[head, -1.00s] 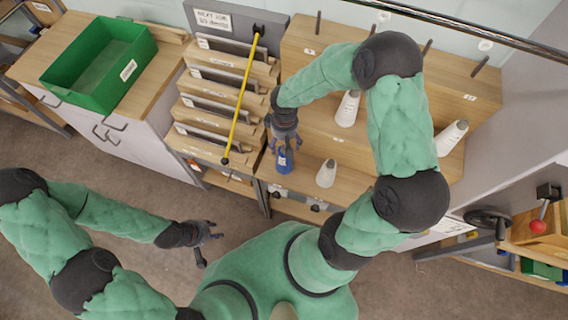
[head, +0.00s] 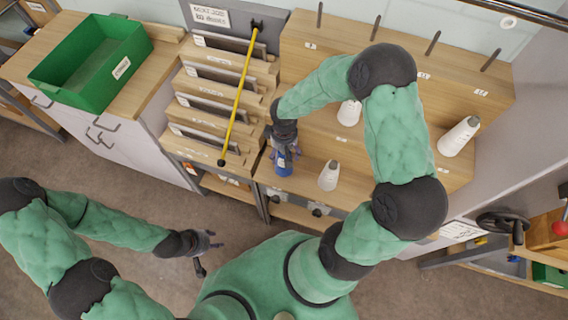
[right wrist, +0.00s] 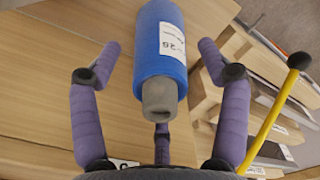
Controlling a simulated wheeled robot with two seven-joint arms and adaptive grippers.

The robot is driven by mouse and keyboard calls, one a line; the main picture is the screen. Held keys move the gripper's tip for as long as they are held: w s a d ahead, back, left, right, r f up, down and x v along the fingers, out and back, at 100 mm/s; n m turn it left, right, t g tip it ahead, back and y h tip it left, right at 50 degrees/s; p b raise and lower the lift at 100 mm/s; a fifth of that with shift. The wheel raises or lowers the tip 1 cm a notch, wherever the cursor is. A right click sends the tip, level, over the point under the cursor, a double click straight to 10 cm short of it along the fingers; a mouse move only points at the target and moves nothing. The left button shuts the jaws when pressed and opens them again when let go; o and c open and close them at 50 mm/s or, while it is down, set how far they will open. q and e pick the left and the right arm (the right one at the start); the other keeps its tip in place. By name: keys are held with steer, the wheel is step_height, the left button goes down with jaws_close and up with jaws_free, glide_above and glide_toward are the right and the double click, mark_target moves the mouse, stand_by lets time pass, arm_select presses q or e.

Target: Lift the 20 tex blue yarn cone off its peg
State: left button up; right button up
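The blue yarn cone (head: 283,169) stands near the left end of the front wooden step, below my right gripper (head: 284,150) in the head view. In the right wrist view, the blue cone (right wrist: 162,52) with a white label and grey tip points towards the palm, between the spread purple fingers of the right gripper (right wrist: 160,75). Gaps show between the side fingers and the cone, so the gripper is open around its top. The label text is only partly readable, and the peg is hidden. My left gripper (head: 207,254) is open and empty over the floor.
White cones stand on the steps: one front (head: 328,175), one behind (head: 349,112), one right (head: 458,136). Several bare pegs (head: 433,43) stand on the back step. A yellow rod (head: 240,95) crosses the slotted rack left of the blue cone. A green bin (head: 98,66) sits farther left.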

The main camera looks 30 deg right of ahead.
steer(key=c, duration=0.7)
steer(key=shift+c, duration=0.2)
step_height(320, 180, up, 11)
steer(key=p, duration=0.8)
stand_by(0.4)
